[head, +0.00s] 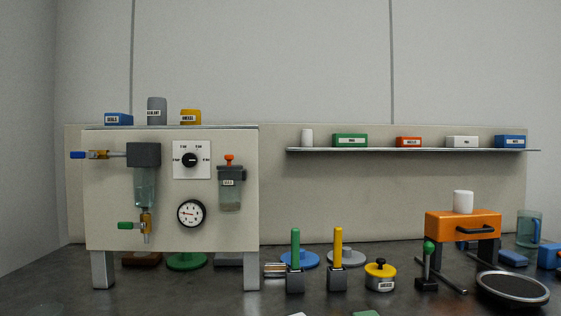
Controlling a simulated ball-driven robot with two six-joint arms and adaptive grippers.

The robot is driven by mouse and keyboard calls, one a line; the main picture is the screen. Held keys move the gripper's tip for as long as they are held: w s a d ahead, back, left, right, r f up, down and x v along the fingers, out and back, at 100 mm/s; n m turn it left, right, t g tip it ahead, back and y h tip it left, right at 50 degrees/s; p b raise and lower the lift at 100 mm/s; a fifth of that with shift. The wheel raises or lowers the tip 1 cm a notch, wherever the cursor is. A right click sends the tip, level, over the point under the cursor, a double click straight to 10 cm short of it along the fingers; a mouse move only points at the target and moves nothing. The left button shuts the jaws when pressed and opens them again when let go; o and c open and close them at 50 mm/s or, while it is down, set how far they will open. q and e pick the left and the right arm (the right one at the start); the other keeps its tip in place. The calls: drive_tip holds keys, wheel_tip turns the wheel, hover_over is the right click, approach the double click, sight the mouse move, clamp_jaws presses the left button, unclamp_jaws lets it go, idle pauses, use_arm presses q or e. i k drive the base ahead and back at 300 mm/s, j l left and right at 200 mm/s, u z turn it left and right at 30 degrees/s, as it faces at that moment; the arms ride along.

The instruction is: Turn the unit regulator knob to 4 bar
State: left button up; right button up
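The black regulator knob (189,160) sits on a white square scale plate (205,172) on the upright beige unit panel (110,205). Bar labels ring the knob, but they are too small to read, and I cannot tell which one its pointer faces. A round white gauge (191,213) with a black rim is below it. Its needle is too small to read surely. Neither of my grippers shows in the head view, and nothing touches the knob.
A filter bowl with blue-handled (78,155) and green-handled (126,226) valves is left of the knob. An orange-topped lubricator (230,185) is right. Green (295,250) and yellow (338,250) handled tools, a yellow-lidded pot (380,277) and an orange stand (462,225) occupy the bench.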

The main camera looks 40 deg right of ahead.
sight(188, 160)
drive_tip(key=z, duration=0.85)
